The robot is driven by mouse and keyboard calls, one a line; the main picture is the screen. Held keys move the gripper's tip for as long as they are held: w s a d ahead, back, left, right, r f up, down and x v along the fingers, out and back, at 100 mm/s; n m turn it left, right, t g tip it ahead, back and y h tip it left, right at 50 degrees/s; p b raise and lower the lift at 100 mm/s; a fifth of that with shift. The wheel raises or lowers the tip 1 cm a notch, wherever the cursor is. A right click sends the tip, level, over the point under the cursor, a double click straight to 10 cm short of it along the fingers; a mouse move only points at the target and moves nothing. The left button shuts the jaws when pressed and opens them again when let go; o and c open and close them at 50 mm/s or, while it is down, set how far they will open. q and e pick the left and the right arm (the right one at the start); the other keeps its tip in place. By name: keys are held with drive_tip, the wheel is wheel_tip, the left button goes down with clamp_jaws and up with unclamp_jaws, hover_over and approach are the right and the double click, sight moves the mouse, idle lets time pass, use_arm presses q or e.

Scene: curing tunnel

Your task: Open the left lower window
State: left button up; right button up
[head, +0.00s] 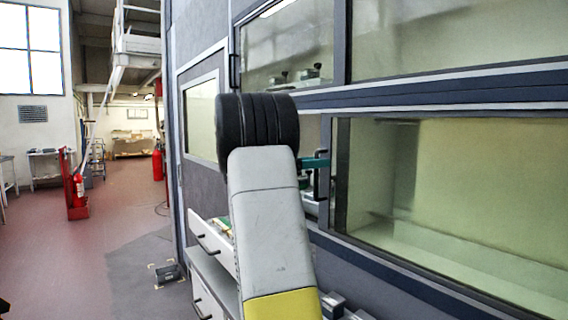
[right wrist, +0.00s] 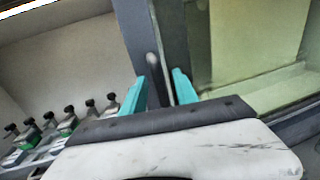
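The lower window (head: 450,190) has a dark frame and a pale greenish pane, at the right of the head view. A dark upright handle (head: 319,186) is at the frame post by its left end. The handle also shows as a grey bar in the right wrist view (right wrist: 152,66). My right gripper (head: 317,162) is at the handle, its teal fingers mostly hidden by my arm. In the right wrist view the fingers (right wrist: 159,88) are apart, one on each side of the handle's lower part; contact cannot be told. My left gripper is not in view.
Several fixtures with black knobs (right wrist: 68,118) stand behind the opening at left. Upper windows (head: 450,35) lie above a blue ledge. A pale drawer (head: 212,240) sits below. Red floor (head: 90,265) is clear at left, with a fire extinguisher (head: 78,188) farther back.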

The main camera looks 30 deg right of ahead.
drive_tip(key=a, duration=0.7)
drive_tip(key=shift+w+a, duration=0.35)
drive_tip(key=shift+w, duration=0.1)
drive_tip(key=s+a+f+m+t+y, duration=0.3)
drive_tip(key=s+a+f+m+y, duration=0.35)
drive_tip(key=s+f+y, duration=0.6)
drive_tip(key=s+a+f+m+t+y, duration=0.2)
drive_tip(key=s+a+m+y, duration=0.2)
drive_tip(key=a, duration=0.8)
drive_tip(key=s+a+f+m+t+y, duration=0.2)
drive_tip(key=s+a+m, duration=0.3)
drive_tip(key=a, duration=0.7)
drive_tip(key=shift+s+f+m+t+y, duration=0.3)
drive_tip(key=shift+s+t+y, duration=0.25)
drive_tip(key=shift+y, duration=0.3)
